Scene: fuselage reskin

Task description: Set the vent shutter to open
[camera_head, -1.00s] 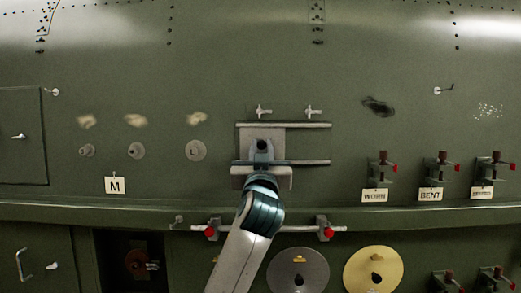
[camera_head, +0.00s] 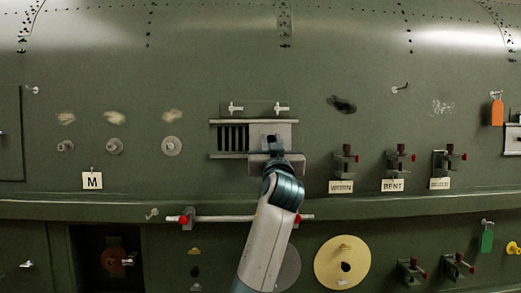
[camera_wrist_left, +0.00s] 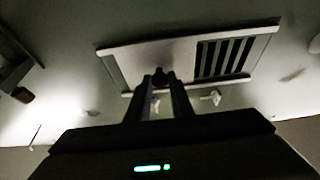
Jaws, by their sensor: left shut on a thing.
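The vent shutter (camera_head: 286,132) is a grey plate between two horizontal rails on the green fuselage panel. It sits at the right end of the rails, and dark vertical vent slats (camera_head: 232,138) show uncovered at the left. My left gripper (camera_head: 272,147) is in front of the plate, shut on its dark knob. In the left wrist view the fingers (camera_wrist_left: 160,88) close around the knob (camera_wrist_left: 161,75), with the plate (camera_wrist_left: 130,62) behind and the slats (camera_wrist_left: 224,58) exposed on the right. My right gripper is not in view.
Two small latches (camera_head: 236,108) sit above the rails. A bar with red-ended clamps (camera_head: 240,218) runs below, partly behind my arm. Labelled clamps (camera_head: 393,165) stand to the right, and round fittings (camera_head: 114,146) to the left.

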